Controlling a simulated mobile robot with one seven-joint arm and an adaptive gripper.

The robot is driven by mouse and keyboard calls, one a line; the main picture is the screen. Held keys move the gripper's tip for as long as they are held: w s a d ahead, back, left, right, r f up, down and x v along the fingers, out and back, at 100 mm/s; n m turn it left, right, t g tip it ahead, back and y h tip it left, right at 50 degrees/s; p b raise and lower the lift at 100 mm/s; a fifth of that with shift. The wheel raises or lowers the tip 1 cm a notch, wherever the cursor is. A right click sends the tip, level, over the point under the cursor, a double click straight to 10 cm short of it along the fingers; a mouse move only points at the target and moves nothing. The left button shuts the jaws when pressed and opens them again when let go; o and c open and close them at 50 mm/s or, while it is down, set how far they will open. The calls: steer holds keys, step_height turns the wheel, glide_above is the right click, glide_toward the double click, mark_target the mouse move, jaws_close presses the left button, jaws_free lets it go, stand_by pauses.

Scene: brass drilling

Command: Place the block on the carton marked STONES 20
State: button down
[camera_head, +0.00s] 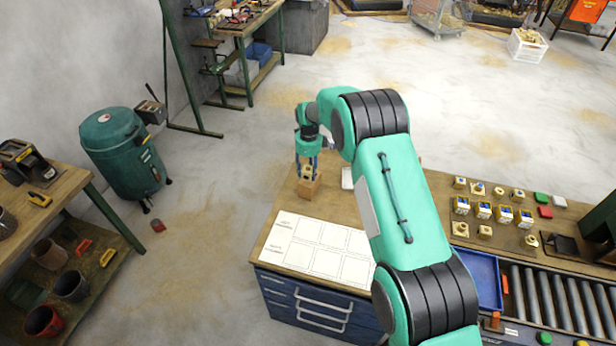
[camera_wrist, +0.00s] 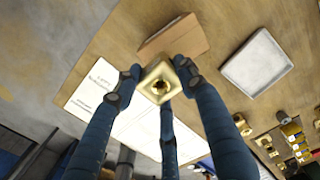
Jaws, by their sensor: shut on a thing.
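My gripper (camera_head: 308,160) points down at the back left of the workbench and is shut on a brass block (camera_wrist: 159,82). The block is square with a round hole in its top, and it also shows in the head view (camera_head: 307,172). A plain brown box (camera_wrist: 172,38) lies right by the block; in the head view this box (camera_head: 308,187) is just below it. I cannot tell whether they touch. Several small blue, white and yellow cartons (camera_head: 483,210) stand on the bench at right. No STONES 20 mark is readable in either view.
A white sheet with a printed grid (camera_head: 318,247) lies on the bench front, empty. A pale shallow tray (camera_wrist: 257,62) is beside the brown box. Brass pieces (camera_head: 460,229) stand around the small cartons. A blue tray (camera_head: 480,278) and a roller conveyor (camera_head: 552,300) lie at right.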

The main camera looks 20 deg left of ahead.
mark_target(308, 176)
steer(key=shift+f+p, duration=0.5)
steer(key=shift+f, duration=1.2)
steer(key=c, duration=1)
jaws_free()
steer(key=shift+f, duration=0.15)
steer(key=shift+c, duration=0.2)
steer(key=shift+s+d+r+b, duration=0.1)
steer(key=shift+r+b, duration=1)
steer(key=shift+r, duration=5)
